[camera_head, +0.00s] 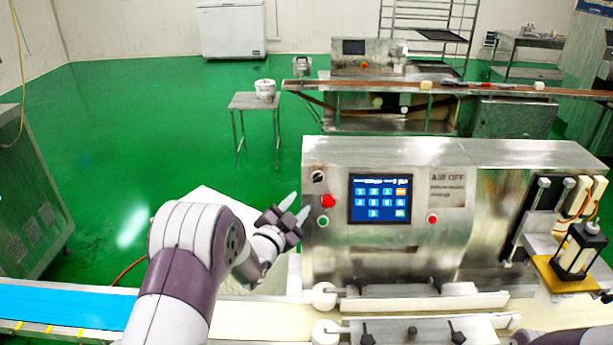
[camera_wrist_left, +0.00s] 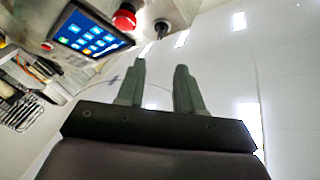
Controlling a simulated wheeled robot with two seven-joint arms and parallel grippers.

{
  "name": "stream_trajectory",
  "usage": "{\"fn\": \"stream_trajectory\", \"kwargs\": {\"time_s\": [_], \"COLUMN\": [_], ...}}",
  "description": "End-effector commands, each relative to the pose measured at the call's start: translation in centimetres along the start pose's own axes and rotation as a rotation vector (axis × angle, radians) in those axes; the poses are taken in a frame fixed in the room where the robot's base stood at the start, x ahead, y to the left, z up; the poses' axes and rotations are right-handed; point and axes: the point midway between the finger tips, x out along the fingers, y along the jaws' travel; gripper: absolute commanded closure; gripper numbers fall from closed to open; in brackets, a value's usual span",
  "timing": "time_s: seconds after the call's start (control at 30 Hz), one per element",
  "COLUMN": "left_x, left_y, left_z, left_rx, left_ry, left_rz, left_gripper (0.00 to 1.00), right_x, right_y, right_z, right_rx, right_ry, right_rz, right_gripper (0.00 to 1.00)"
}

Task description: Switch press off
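The steel encrusting machine (camera_head: 400,160) has a control panel facing me. A small black rotary switch (camera_head: 318,176) sits at its upper left; its setting is too small to read. It also shows in the left wrist view (camera_wrist_left: 161,28), beyond the fingertips. A red button (camera_head: 327,201) is just below it and shows in the wrist view (camera_wrist_left: 124,18). A lit blue touchscreen (camera_head: 380,199) is to the right. My left gripper (camera_head: 296,207) is open and empty, just left of the panel, apart from the switch. My right gripper is not in view.
A green button (camera_head: 323,220) sits below the red one, and a second red button (camera_head: 432,219) is right of the screen. A conveyor (camera_head: 255,322) runs along the front.

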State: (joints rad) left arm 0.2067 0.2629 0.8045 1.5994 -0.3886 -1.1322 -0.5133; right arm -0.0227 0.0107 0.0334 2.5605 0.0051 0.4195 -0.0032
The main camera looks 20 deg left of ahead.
Motion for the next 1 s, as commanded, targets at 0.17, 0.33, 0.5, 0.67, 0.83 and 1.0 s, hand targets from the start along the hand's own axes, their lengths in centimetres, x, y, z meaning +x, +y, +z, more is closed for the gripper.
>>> {"fn": "stream_trajectory", "kwargs": {"time_s": [0.17, 0.33, 0.5, 0.67, 0.83, 1.0], "left_x": [3.9, 8.3, 11.0, 11.9, 12.0, 12.0], "left_y": [-0.3, -0.2, -0.1, 0.0, 0.0, 0.0], "left_z": [-0.4, -0.3, -0.1, 0.1, 0.2, 0.1], "left_rx": [0.0, -0.001, -0.003, -0.002, -0.003, -0.003], "left_ry": [-0.003, -0.004, -0.006, -0.006, -0.006, -0.006], "left_rz": [0.003, 0.002, 0.002, 0.001, 0.001, 0.001], "left_gripper": [0.64, 0.64, 0.64, 0.64, 0.64, 0.96], "right_x": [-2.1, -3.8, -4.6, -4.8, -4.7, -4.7], "right_y": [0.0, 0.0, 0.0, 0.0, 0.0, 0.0], "right_z": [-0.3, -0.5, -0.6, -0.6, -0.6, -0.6], "right_rx": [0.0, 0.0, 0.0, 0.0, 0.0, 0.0], "right_ry": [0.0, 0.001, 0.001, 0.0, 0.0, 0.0], "right_rz": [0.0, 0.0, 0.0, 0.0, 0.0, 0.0], "right_gripper": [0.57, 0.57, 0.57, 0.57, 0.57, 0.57]}}
